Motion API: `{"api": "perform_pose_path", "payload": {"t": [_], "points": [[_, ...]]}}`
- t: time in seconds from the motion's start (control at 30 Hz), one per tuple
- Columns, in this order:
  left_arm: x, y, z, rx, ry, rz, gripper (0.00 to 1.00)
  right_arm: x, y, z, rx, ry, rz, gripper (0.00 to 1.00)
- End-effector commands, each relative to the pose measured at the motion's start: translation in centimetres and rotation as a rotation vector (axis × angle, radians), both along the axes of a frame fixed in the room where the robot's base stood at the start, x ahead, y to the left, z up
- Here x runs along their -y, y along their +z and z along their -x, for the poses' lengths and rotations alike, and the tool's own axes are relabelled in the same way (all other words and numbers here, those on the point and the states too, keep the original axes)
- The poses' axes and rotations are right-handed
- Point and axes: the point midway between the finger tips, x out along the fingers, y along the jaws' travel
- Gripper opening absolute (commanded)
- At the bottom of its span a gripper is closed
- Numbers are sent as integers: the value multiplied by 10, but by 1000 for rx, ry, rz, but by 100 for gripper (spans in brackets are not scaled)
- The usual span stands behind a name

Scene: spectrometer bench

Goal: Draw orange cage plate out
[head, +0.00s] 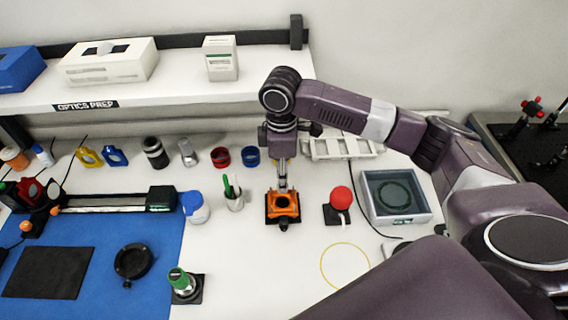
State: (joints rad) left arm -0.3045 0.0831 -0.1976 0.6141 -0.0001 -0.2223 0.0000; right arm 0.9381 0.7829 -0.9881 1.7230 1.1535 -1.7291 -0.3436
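The orange cage plate (283,206) sits on a small black base in the middle of the white bench in the head view. It has a dark round opening in its centre. My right gripper (282,183) points down at the back edge of the plate, its fingertips at or very close to that edge. The fingers look close together, but I cannot tell whether they are closed on the plate. My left gripper is not in view.
A green-and-white pen cup (234,200) stands left of the plate. A red ball on a stand (341,198) and a grey tray (429,209) are to the right. A white rack (345,149) is behind my gripper. Bench in front of the plate is clear up to a yellow ring (322,268).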

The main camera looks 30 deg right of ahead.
Motion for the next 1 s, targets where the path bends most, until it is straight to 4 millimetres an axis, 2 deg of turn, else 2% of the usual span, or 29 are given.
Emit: {"api": "perform_pose_path", "payload": {"t": [0.2,0.33,0.5,0.73,1.0], "points": [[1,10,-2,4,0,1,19,0,-33,2,-4,1,1,34],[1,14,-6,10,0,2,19,0,-48,1,-3,1,0,34],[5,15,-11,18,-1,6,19,0,-56,1,0,1,1,34],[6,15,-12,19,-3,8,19,0,-56,0,0,2,1,34],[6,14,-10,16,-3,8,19,0,-56,0,0,1,1,4]]}}
